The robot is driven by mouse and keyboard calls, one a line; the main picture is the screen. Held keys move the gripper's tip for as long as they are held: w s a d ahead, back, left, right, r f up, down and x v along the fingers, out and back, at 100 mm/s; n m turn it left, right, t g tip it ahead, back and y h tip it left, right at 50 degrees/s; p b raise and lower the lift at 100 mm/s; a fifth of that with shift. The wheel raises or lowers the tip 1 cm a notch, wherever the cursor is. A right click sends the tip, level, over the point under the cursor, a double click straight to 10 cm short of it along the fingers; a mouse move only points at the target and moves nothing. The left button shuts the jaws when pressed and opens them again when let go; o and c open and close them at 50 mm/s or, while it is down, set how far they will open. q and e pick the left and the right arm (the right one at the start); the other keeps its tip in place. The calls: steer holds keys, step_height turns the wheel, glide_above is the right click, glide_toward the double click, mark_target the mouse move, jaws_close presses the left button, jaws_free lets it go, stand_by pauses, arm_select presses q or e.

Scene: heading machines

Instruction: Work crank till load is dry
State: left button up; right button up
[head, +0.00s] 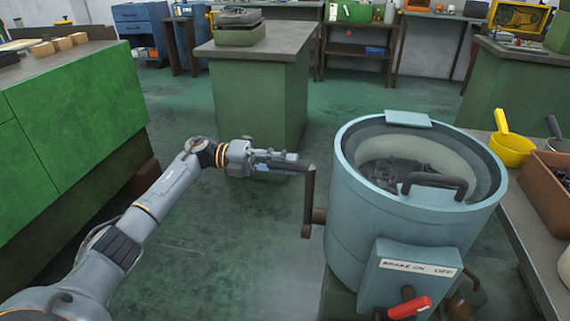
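A pale blue round drum machine (375,225) stands at the right, open at the top. Dark load (390,172) lies inside it; whether it is wet or dry I cannot tell. A brown crank (309,200) is on the drum's left side, its arm upright and its handle at the top, pointing left. My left gripper (284,160) is at this handle, with its fingers closed along it. A box labelled "BRAKE ON OFF" (418,267) is on the drum's front, with a red lever (409,309) below the label. My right gripper is not in view.
A green cabinet (75,110) stands at the left and a green pedestal bench (258,95) behind my gripper. At the right, a bench (528,240) holds a yellow scoop (511,149) and a brown bin (545,190). The green floor left of the drum is clear.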

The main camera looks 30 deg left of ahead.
arm_select(q)
steer(key=o, duration=0.4)
steer(key=v, duration=1.2)
